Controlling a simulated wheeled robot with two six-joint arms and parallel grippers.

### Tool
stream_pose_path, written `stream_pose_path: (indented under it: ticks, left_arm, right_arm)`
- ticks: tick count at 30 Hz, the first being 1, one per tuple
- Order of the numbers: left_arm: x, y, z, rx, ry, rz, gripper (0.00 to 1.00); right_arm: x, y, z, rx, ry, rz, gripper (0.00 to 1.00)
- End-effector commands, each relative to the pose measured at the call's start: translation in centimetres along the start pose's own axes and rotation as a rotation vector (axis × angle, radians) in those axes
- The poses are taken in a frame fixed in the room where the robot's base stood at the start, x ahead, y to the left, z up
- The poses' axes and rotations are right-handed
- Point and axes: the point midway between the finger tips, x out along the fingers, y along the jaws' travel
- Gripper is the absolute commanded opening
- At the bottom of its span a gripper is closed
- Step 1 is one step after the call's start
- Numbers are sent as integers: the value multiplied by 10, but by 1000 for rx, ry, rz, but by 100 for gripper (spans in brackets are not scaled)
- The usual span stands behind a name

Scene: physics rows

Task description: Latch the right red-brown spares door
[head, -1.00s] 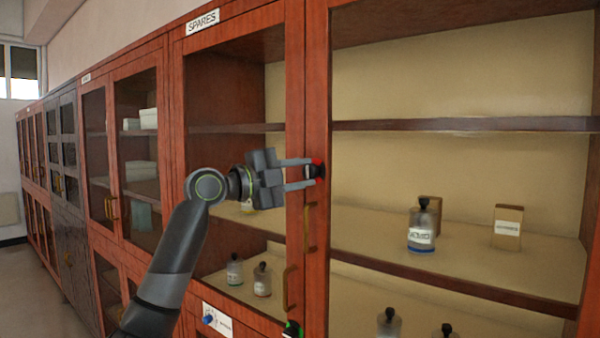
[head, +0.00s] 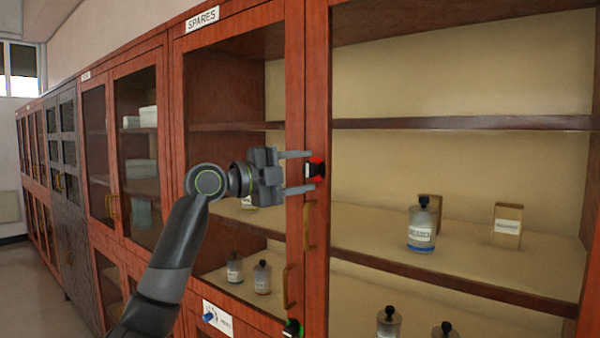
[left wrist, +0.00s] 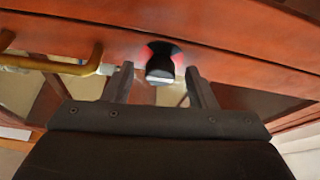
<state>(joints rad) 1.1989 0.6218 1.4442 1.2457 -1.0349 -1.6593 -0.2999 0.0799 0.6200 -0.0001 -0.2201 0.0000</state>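The right red-brown spares door (head: 318,80) stands beside the left door (head: 295,100), and the two stiles look flush. A black latch knob on a red patch (head: 316,169) sits on its stile. In the left wrist view the black knob (left wrist: 160,65) has a pale line on its end and red around it. My left gripper (head: 306,171) is open, one finger above and one below the knob in the head view. In the wrist view the knob lies between the fingertips, with gaps on both sides. My right gripper is not in view.
A brass handle (head: 308,225) is just below the knob, and another (head: 289,287) is lower left. A second black knob with green around it (head: 292,328) is at the bottom. Bottles (head: 421,228) and a small box (head: 508,225) stand on the shelves.

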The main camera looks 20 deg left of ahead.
Motion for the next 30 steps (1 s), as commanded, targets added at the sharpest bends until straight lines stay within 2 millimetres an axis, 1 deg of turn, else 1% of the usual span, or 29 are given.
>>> stream_pose_path:
  ticks: [5,8,10,14,21,30]
  left_arm:
    - [-1,0,0,0,0,0,51]
    - [-7,1,1,1,-2,-1,51]
    - [-15,2,2,3,-3,-1,51]
    - [-39,4,2,4,-4,-1,51]
    - [-87,4,2,4,-6,0,51]
    - [-140,4,2,2,-5,1,51]
  right_arm:
    - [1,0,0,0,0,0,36]
    - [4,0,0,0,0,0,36]
    - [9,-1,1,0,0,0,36]
    - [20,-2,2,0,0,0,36]
    - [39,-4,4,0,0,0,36]
    - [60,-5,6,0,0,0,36]
